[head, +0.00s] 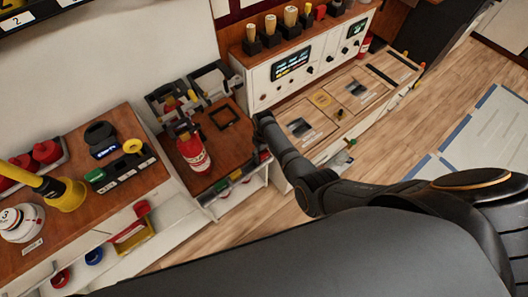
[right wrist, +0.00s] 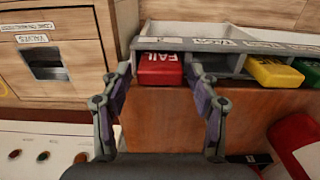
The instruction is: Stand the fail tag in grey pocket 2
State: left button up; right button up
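The fail tag (right wrist: 160,68) is a red block with white "FAIL" lettering, upside down in the right wrist view. It sits at the front of a grey divided tray (right wrist: 222,45). My right gripper (right wrist: 160,98) is open, with one finger on each side of the tag and a gap to it. In the head view my right gripper (head: 262,128) is small and dark at the right edge of the wooden counter, and the tag cannot be made out there. I cannot tell which pocket is grey pocket 2. My left gripper is not in view.
Beside the fail tag are a yellow tag (right wrist: 270,72) and a green tag (right wrist: 308,75). A red extinguisher-like bottle (head: 192,150) stands on the counter left of my right gripper. A white panel cabinet (head: 270,85) stands behind.

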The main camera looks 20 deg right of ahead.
jog(key=shift+o, duration=0.5)
notch_tip(320, 180, up, 12)
dwell(0.8)
jog(key=s+d+f, duration=0.2)
jog(key=s+f, duration=0.3)
jog(key=f, duration=0.2)
jog(key=s+d+f+m, duration=0.1)
jog(key=s+f, duration=0.3)
jog(key=f, duration=0.4)
jog(key=s+d+f, duration=0.2)
jog(key=s+f, duration=0.3)
jog(key=f, duration=0.2)
jog(key=s+d+f+m, duration=0.1)
jog(key=s+f, duration=0.3)
jog(key=s, duration=0.4)
jog(key=s+d+f+m, duration=0.1)
jog(key=s+d+f, duration=0.3)
jog(key=s, duration=0.5)
jog(key=s+d+f+t, duration=0.1)
jog(key=s+d+f, duration=0.2)
jog(key=s, duration=0.6)
jog(key=shift+s+f+m+h, duration=0.25)
jog(key=shift+f+m+h, duration=0.15)
jog(key=shift+f, duration=0.25)
jog(key=shift+d, duration=0.1)
